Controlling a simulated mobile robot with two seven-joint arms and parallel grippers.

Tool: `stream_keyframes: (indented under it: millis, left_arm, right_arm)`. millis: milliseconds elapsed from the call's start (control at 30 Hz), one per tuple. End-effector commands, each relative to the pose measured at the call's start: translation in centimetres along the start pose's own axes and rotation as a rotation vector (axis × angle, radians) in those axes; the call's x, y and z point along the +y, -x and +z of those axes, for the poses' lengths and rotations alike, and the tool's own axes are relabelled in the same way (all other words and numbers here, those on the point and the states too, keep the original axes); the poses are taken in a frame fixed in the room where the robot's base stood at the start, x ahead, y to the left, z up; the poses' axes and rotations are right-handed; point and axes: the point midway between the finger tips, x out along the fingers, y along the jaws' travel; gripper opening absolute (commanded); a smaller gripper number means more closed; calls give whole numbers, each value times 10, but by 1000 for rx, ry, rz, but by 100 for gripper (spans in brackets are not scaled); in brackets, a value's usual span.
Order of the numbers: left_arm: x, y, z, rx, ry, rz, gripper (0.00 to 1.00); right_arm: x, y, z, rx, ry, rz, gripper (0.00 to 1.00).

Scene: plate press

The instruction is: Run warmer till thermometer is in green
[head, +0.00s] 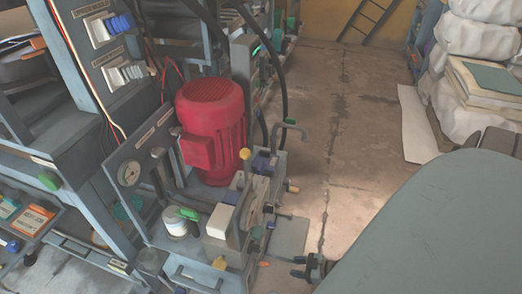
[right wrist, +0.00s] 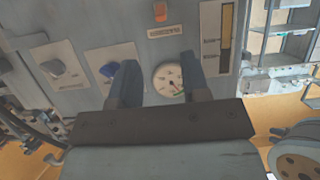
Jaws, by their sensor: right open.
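A round white dial (right wrist: 168,79) with a green arc at its lower right sits on a grey panel in the right wrist view. Its needle is too small to read. A blue knob (right wrist: 108,70) and a grey knob (right wrist: 53,68) are to its left; the panel labels are not legible. My right gripper (right wrist: 159,62) is open and empty, its fingers spread in front of the panel, either side of the dial in the picture. In the head view the right gripper (head: 298,267) is low, right of the machine with the red motor (head: 211,120). My left gripper is out of view.
An orange button (right wrist: 160,11) and a yellow bar indicator (right wrist: 227,20) are on the panel. In the head view another gauge (head: 130,173) faces the front of the machine. Pipes and valves stick out at its right. Open floor (head: 340,120) lies beyond; white sacks (head: 470,40) stand at right.

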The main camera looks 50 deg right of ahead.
Motion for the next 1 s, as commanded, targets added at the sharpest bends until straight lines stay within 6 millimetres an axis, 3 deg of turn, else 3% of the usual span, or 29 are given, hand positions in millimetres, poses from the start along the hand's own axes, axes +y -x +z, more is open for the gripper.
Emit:
stream_keyframes:
  millis: [300, 500, 700, 1000]
  left_arm:
    - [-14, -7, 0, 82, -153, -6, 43]
    - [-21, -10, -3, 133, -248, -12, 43]
    - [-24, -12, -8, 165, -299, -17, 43]
    - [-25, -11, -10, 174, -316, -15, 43]
  right_arm:
    - [-1, -69, 3, 4, 0, -1, 43]
    - [-1, -105, 2, 2, 1, -1, 43]
    - [-1, -124, 0, 1, -1, 0, 43]
    - [-2, -127, -1, 0, -1, 0, 43]
